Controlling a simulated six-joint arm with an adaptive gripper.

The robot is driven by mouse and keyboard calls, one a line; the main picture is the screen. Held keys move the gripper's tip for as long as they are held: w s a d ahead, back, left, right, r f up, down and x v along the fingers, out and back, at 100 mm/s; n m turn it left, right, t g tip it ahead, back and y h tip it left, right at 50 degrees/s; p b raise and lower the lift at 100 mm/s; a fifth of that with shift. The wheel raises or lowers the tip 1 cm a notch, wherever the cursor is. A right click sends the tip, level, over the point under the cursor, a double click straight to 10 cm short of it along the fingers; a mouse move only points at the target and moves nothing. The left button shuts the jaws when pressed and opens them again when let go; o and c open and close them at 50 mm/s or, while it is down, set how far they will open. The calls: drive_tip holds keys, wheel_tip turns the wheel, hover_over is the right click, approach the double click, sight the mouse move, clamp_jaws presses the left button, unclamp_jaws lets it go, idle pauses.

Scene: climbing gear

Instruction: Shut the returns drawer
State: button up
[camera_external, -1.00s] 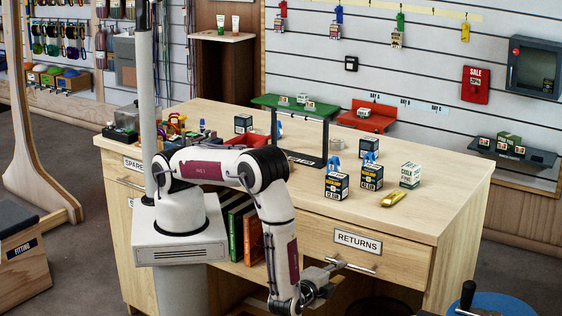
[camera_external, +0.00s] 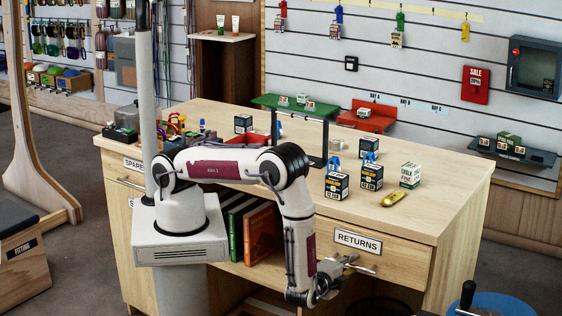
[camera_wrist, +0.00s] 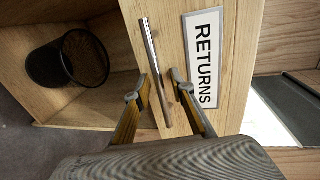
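The returns drawer (camera_external: 405,262) is the pale wood drawer with the RETURNS label (camera_external: 357,241) at the right of the desk front. Its label also shows in the wrist view (camera_wrist: 204,58). How far the drawer stands out is hard to tell. My gripper (camera_external: 350,264) is in front of the drawer, at its metal bar handle (camera_external: 368,270). In the wrist view the handle (camera_wrist: 150,50) passes between the two fingertips of my gripper (camera_wrist: 156,86). The fingers are apart, with space visible on both sides of the bar. I cannot tell whether either finger touches it.
The desk top (camera_external: 455,185) carries small boxes, a yellow item (camera_external: 394,200) and a green stand (camera_external: 295,105). Books (camera_external: 262,235) stand in the open shelf left of the drawer. A black bin (camera_wrist: 67,58) is below. A blue round object (camera_external: 500,303) is at front right.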

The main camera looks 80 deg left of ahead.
clamp_jaws()
drive_tip(key=shift+w+a, duration=0.1)
drive_tip(key=shift+r+x, duration=0.2)
drive_tip(key=shift+x, duration=0.8)
drive_tip(key=shift+r+x, duration=0.2)
drive_tip(key=shift+x, duration=0.8)
drive_tip(key=shift+w+a, duration=0.1)
unclamp_jaws()
